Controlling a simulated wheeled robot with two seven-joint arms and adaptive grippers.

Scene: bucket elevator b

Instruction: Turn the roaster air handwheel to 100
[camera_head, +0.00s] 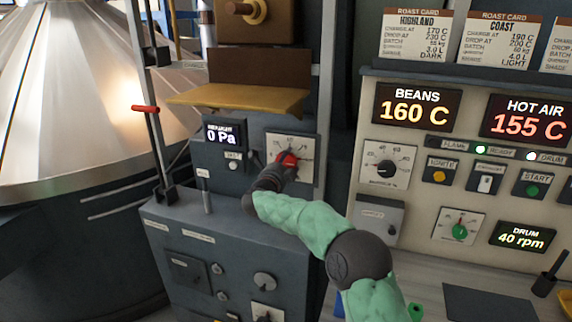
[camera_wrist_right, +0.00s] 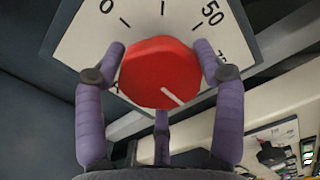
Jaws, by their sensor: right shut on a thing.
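The red handwheel (camera_head: 288,157) sits on a pale dial plate (camera_head: 303,146) on the grey cabinet. In the right wrist view the red handwheel (camera_wrist_right: 158,70) fills the middle, and its white line points to the lower right. The dial plate (camera_wrist_right: 150,17) there shows 0 and 50, with another number partly cut off at the right. My right gripper (camera_head: 281,167) is shut on the handwheel. In the wrist view, its purple fingers (camera_wrist_right: 160,62) sit on either side of the rim, with a third below. The label is unreadable. My left gripper is out of view.
A display (camera_head: 223,134) left of the dial reads 0 Pa. A yellow ledge (camera_head: 240,100) juts out above the dial. A red-tipped lever (camera_head: 146,109) stands at the left.

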